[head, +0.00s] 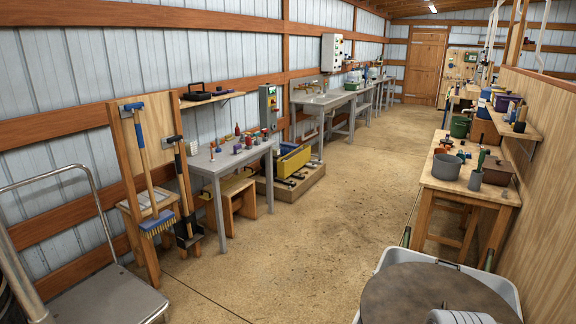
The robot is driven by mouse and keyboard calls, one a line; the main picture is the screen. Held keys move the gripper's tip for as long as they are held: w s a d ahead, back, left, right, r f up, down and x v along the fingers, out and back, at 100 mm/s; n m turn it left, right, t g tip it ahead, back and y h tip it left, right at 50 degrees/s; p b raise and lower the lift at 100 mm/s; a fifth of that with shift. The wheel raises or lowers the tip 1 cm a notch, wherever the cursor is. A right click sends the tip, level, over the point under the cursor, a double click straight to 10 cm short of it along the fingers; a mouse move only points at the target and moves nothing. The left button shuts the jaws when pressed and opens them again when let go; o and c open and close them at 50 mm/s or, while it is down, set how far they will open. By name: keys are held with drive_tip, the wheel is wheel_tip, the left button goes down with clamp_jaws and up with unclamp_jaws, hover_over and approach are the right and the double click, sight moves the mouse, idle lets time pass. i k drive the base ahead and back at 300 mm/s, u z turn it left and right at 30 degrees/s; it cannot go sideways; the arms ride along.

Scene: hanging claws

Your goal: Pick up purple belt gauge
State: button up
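I cannot clearly make out a belt gauge. A larger dark purple container (507,103) sits on the wall shelf at the right, near a blue one. My gripper is not in view.
A flat cart (100,303) stands at the near left, beside a hanging broom (150,180). A wooden bench (455,187) with pots stands at the right. A yellow bin (294,161) sits low beyond the grey table. The middle floor (290,240) is clear.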

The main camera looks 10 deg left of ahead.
sight(236, 149)
drive_tip(key=k, duration=1.65)
drive_tip(key=u, duration=0.45)
drive_tip(key=i, duration=8.15)
drive_tip(key=u, duration=2.8)
